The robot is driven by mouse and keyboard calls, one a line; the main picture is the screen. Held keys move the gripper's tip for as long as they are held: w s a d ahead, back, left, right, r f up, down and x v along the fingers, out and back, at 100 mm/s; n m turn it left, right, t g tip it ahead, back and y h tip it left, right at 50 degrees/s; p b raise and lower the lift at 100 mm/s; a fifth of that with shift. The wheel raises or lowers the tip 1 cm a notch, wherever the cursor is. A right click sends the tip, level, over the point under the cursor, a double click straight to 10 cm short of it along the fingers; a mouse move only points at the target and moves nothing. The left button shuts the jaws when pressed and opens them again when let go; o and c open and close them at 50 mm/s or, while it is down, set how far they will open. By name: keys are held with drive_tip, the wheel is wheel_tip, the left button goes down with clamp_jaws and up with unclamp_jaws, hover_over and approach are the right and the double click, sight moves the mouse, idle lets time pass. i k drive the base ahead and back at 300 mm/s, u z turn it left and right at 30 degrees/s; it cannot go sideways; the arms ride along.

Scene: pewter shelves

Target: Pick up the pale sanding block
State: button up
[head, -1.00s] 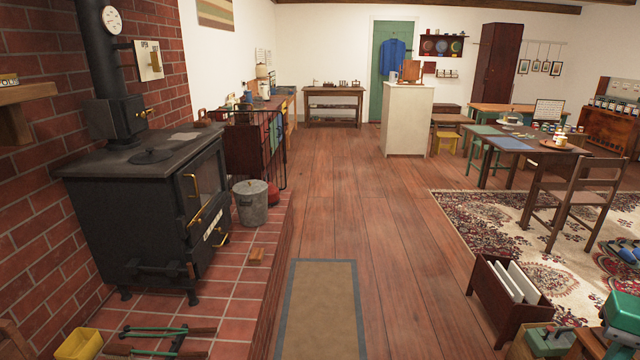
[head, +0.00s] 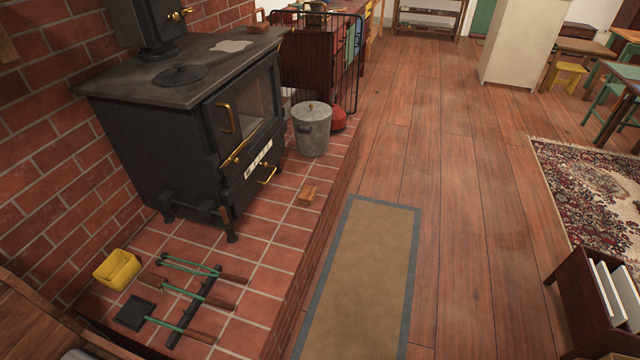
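My gripper is not in view.
A black stove (head: 190,110) stands on the raised tiled hearth (head: 285,258). Fire tools (head: 185,300) and a yellow tub (head: 117,269) lie at front left. A tan mat (head: 362,280) and clear floorboards lie right of the hearth.

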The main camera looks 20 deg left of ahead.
sight(308, 193)
drive_tip(key=u, duration=0.05)
drive_tip(key=i, duration=3.15)
drive_tip(key=u, duration=2.35)
